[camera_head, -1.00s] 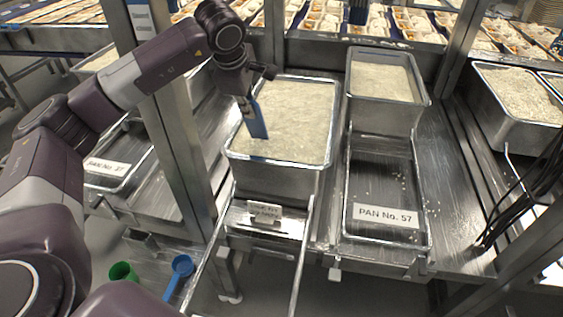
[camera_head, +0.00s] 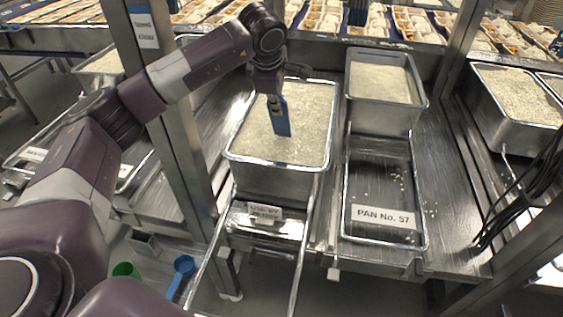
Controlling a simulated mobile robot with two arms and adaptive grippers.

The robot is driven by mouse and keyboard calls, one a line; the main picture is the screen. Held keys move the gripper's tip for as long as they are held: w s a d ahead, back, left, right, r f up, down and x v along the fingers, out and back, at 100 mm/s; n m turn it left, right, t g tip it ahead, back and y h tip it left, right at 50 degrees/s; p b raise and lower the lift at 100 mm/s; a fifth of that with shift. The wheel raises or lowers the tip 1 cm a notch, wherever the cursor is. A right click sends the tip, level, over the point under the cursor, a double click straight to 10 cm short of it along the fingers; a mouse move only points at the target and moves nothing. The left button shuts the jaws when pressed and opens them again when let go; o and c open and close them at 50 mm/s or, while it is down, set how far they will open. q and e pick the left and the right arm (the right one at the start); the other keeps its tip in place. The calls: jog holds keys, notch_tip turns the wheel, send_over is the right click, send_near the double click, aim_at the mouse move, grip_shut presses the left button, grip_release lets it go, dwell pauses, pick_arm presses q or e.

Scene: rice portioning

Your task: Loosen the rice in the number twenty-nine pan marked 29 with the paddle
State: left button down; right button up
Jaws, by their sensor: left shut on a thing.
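My left gripper (camera_head: 270,82) is shut on a blue paddle (camera_head: 281,120) and holds it upright over the front middle of a deep metal pan (camera_head: 275,163). The paddle's lower end meets the pale rice (camera_head: 305,105); I cannot tell how deep it goes. The pan is filled with rice nearly to the rim. A small label plate (camera_head: 264,211) hangs at its front, too small to read surely. My right gripper is out of view.
To the right stands another rice pan (camera_head: 385,112), with a shallow, nearly empty tray marked PAN No. 57 (camera_head: 383,217) before it. A metal post (camera_head: 180,130) stands left of the rice pan. A blue scoop (camera_head: 184,265) and a green cup (camera_head: 124,270) are low at the left.

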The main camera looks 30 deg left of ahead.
pick_arm(q)
jog(key=shift+w+d, duration=0.7)
jog(key=shift+d, duration=2.1)
jog(key=shift+s+a, duration=0.25)
jog(key=shift+a, duration=0.7)
jog(key=shift+s+a, duration=0.25)
jog(key=shift+a, duration=0.7)
jog(key=shift+s+a, duration=0.25)
jog(key=shift+a, duration=0.7)
jog(key=a, duration=0.1)
jog(key=s+a, duration=0.1)
jog(key=a, duration=0.3)
jog(key=shift+s+a+r+b, duration=0.1)
jog(key=shift+s+a+b, duration=0.15)
jog(key=shift+b, duration=0.1)
jog(key=s+d, duration=0.2)
jog(key=d, duration=0.4)
jog(key=shift+s+d, duration=0.2)
